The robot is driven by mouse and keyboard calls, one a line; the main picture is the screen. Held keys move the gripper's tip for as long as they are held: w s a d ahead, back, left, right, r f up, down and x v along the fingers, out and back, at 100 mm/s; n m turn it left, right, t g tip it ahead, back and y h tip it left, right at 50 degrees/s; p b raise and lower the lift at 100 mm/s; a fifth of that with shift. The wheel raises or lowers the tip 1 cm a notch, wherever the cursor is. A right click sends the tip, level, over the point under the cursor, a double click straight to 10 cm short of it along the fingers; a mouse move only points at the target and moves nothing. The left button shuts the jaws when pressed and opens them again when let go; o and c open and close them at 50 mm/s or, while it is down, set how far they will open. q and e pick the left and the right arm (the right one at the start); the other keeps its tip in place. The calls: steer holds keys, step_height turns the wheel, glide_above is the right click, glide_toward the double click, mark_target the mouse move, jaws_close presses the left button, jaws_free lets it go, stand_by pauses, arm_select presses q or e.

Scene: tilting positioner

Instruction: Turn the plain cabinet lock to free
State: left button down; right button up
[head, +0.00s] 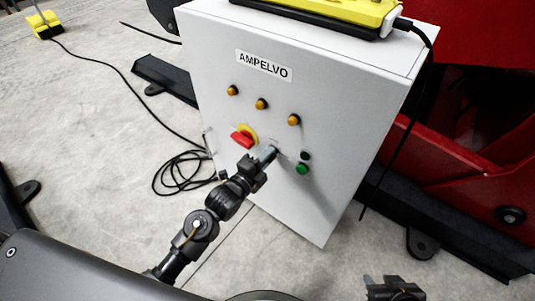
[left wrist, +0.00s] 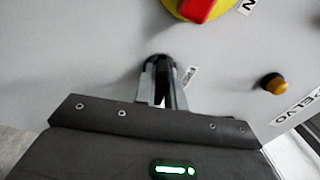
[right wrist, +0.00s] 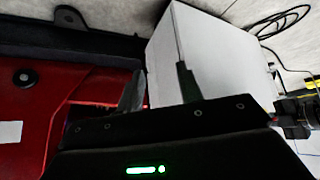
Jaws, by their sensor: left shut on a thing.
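The grey cabinet (head: 330,95) stands in the middle of the head view, its front marked AMPELVO. My left gripper (head: 267,154) is at its lower front, between the red and yellow switch (head: 243,136) and the green button (head: 302,168). In the left wrist view its fingers (left wrist: 162,95) are shut on the dark cabinet lock (left wrist: 157,62). The fingers cover most of the lock, so its angle is unclear. A small white label, only partly readable, sits beside it. My right gripper (head: 395,287) is open and empty; its fingers (right wrist: 160,88) stand apart in the right wrist view.
Several amber lamps (head: 261,104) sit above the switch. A yellow device (head: 345,10) lies on top of the cabinet. A red machine (head: 460,150) stands to the right. A black cable (head: 180,172) lies coiled on the floor at left.

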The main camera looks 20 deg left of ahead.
arm_select(q)
steer(key=shift+r+n+p, duration=0.15)
steer(key=shift+n+p, duration=0.7)
steer(key=shift+n, duration=0.05)
arm_select(e)
steer(key=s+d+f+g+h, duration=0.1)
steer(key=s+d+f+g, duration=0.15)
steer(key=s+g, duration=0.2)
arm_select(q)
steer(key=n+p, duration=0.5)
steer(key=n, duration=0.1)
arm_select(e)
steer(key=s+f+x, duration=0.1)
steer(key=s+x, duration=0.1)
steer(key=x, duration=0.8)
arm_select(q)
steer(key=n+p, duration=0.2)
steer(key=n, duration=0.2)
steer(key=n+p, duration=0.2)
steer(key=n, duration=0.1)
steer(key=shift+n, duration=0.4)
steer(key=shift+n+p, duration=0.35)
steer(key=shift+n, duration=0.15)
arm_select(e)
steer(key=s+d+f, duration=0.4)
steer(key=s+f, duration=0.3)
steer(key=f, duration=0.4)
steer(key=shift+f+g+h, duration=0.3)
steer(key=shift+g, duration=0.05)
